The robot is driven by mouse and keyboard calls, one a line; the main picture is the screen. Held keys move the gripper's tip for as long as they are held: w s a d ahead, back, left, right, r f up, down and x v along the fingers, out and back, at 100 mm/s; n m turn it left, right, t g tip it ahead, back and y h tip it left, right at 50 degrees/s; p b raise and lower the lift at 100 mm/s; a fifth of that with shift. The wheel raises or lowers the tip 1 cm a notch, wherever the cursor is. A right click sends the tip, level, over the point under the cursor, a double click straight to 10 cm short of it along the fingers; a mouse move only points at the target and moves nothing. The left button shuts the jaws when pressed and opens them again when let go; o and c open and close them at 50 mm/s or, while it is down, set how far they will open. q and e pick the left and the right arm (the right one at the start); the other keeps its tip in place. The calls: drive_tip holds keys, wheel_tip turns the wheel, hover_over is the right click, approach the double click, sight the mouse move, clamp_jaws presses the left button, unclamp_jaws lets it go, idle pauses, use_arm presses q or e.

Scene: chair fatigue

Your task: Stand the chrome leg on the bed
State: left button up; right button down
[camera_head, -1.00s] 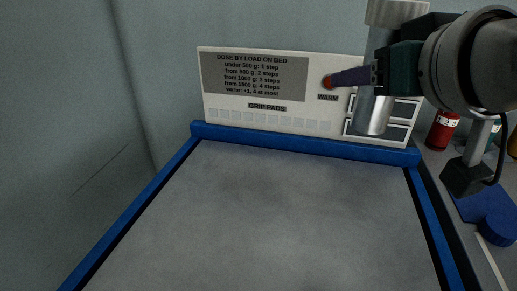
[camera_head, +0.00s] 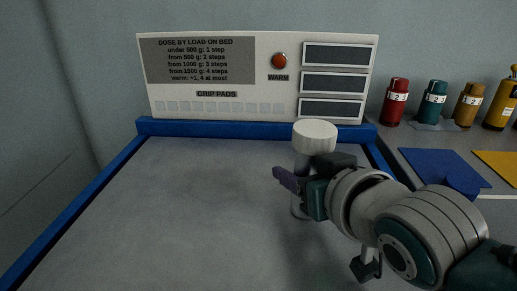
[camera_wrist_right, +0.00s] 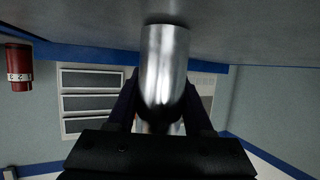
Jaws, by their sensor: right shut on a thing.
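The chrome leg (camera_head: 300,163) is a shiny cylinder with a wide pale cap on top. It is upright over the right part of the grey bed (camera_head: 190,215). My right gripper (camera_head: 300,184) is shut around its body, below the cap. In the right wrist view, which is upside down, the leg (camera_wrist_right: 165,65) is between the two dark fingers. Its lower end is at or just above the bed; I cannot tell whether it touches. My left gripper is not in view.
A blue rim (camera_head: 85,194) edges the bed. Behind stands a panel with a dose sign (camera_head: 199,61), a red WARM button (camera_head: 280,61) and three dark displays (camera_head: 335,82). Several bottles stand at right, including a red one (camera_head: 395,102), by a blue mat (camera_head: 440,167). The bed's left is clear.

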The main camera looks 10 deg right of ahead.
drive_tip(key=shift+f, duration=0.1)
drive_tip(key=shift+c, duration=1.4)
unclamp_jaws()
